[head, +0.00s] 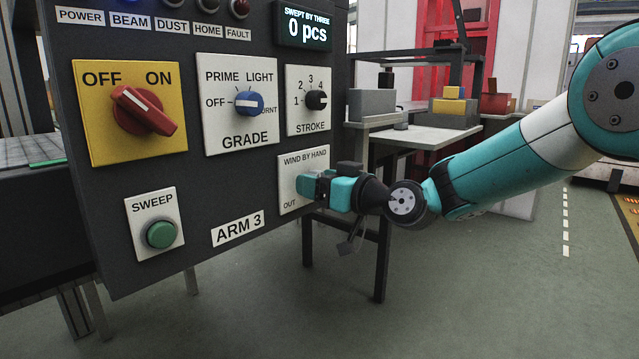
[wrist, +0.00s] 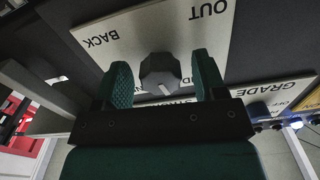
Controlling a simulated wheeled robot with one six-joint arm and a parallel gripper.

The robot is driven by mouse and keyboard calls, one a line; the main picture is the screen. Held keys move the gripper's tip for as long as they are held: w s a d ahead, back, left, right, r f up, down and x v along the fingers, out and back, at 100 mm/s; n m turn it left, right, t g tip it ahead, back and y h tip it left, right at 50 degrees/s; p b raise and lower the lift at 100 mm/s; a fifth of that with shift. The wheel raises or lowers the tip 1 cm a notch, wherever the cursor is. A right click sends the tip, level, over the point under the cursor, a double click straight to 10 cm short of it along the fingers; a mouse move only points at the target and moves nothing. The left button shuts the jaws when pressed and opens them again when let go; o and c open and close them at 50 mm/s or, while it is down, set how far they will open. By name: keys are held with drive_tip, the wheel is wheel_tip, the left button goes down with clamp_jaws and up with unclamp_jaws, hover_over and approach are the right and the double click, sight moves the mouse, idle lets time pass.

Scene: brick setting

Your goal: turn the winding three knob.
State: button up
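The winding knob (wrist: 160,72) is a dark faceted knob with a pale pointer mark. It sits on a white plate (wrist: 130,28) lettered BACK and OUT in the wrist view. In the head view the plate (head: 290,161) reads WIND BY HAND, and my gripper hides the knob. My gripper (head: 312,185) is at that plate. In the wrist view its two green fingers (wrist: 161,68) stand on either side of the knob, with a gap showing on both sides. The fingers are open and do not appear to touch the knob.
The dark panel labelled ARM 3 (head: 238,230) also holds a red OFF/ON switch (head: 145,109), a blue GRADE knob (head: 249,103), a black STROKE knob (head: 316,99) and a green SWEEP button (head: 160,234). A table (head: 425,137) with boxes stands behind. The floor to the right is clear.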

drive_tip(key=c, duration=0.8)
drive_tip(key=shift+m+p, duration=0.3)
drive_tip(key=m+p, duration=0.3)
drive_tip(key=m, duration=0.1)
drive_tip(key=shift+r+m, duration=0.15)
drive_tip(key=shift+m, duration=0.25)
drive_tip(key=m+p, duration=0.4)
drive_tip(key=m, duration=0.1)
drive_tip(key=shift+r+p, duration=0.1)
drive_tip(key=shift+p, duration=0.3)
drive_tip(key=m+p, duration=0.5)
drive_tip(key=shift+m, duration=0.3)
drive_tip(key=shift+m+p, duration=1.5)
drive_tip(key=shift+m, duration=0.4)
drive_tip(key=shift+f, duration=0.2)
